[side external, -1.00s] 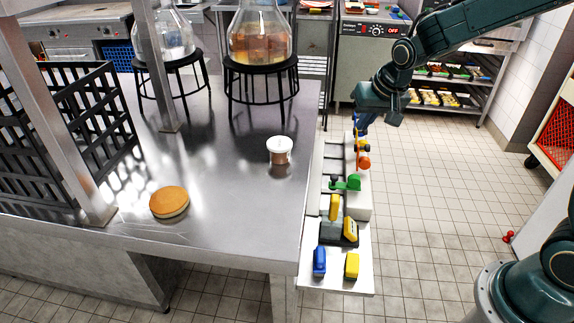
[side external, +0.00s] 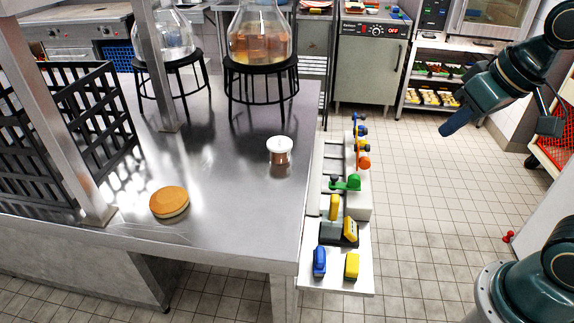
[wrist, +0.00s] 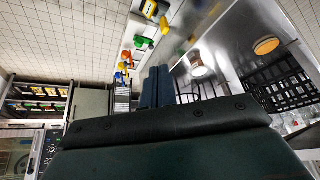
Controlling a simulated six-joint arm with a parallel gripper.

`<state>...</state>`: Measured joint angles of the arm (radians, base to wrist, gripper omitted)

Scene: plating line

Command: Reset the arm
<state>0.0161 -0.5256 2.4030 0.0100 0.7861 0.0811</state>
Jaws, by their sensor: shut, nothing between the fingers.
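My gripper (side external: 446,130) is at the upper right of the side view, over the tiled floor and well to the right of the steel table (side external: 225,215). Its fingers point down and to the left, are shut, and hold nothing. In the wrist view the two blue fingers (wrist: 157,88) lie side by side with no object between them. Nothing touches the gripper.
A side shelf with coloured handles and blocks (side external: 330,272) runs along the table's right edge. A white-lidded jar (side external: 279,152) and a round tan-topped item (side external: 169,203) stand on the table. A red cart (side external: 556,140) is at the right. Open floor lies between.

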